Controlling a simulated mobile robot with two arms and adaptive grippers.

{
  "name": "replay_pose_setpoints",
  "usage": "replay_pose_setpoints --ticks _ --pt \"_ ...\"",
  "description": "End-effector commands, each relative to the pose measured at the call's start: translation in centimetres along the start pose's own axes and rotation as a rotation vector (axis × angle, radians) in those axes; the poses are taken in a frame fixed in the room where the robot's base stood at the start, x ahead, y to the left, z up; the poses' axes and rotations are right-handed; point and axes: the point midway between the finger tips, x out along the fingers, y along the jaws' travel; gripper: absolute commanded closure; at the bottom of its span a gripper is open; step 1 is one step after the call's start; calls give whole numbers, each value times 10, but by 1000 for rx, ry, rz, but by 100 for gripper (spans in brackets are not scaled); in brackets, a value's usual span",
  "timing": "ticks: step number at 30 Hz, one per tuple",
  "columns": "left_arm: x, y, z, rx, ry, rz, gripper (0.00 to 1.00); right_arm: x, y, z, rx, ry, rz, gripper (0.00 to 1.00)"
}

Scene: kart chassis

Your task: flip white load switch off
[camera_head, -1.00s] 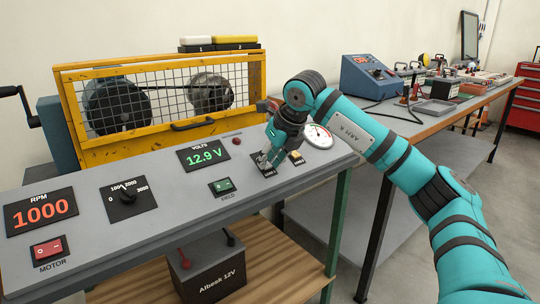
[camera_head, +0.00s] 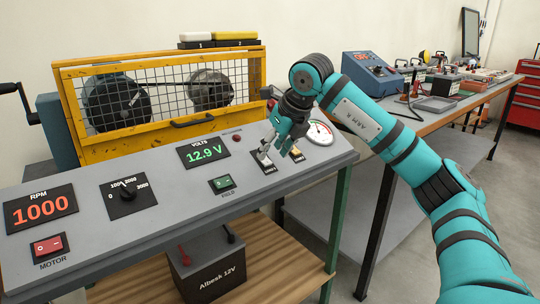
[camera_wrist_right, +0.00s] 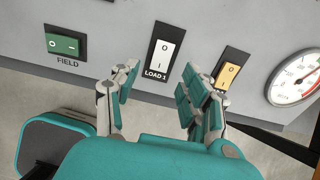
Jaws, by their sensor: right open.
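The white load switch is a white rocker in a black plate labelled LOAD 1. It sits on the sloping grey panel, plainest in the right wrist view (camera_wrist_right: 164,48); in the head view (camera_head: 264,159) it is partly behind my fingers. My right gripper (camera_head: 267,149) is over the panel close to this switch. In the wrist view its two fingers (camera_wrist_right: 158,85) are apart with nothing between them, and the white switch shows just beyond the gap. I cannot tell which way the rocker is tipped. My left gripper is not in view.
An amber switch (camera_wrist_right: 229,75) and a round gauge (camera_head: 320,135) are to the right of the white switch. The green FIELD switch (camera_head: 221,184) is to its left. A yellow mesh guard (camera_head: 160,148) stands behind the panel. Panel space around FIELD is clear.

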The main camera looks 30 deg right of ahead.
Motion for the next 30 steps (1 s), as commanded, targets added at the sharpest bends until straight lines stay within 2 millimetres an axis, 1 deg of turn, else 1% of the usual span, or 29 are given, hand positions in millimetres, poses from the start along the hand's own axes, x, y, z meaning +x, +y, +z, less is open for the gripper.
replay_pose_setpoints --ticks 1,6,9,12,15,18,30 --pt "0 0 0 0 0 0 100 -13 0 1 1 -6 -1 54" --pt "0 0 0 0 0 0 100 -50 0 1 1 -5 0 54" --pt "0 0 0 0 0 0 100 -67 0 1 1 -4 -1 54" --pt "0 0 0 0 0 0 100 -79 0 0 0 -1 0 54" --pt "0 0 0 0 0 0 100 -87 0 0 0 -1 0 54" --pt "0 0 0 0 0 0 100 -89 0 0 1 1 0 54" --pt "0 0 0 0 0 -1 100 -89 0 0 0 1 -1 54"
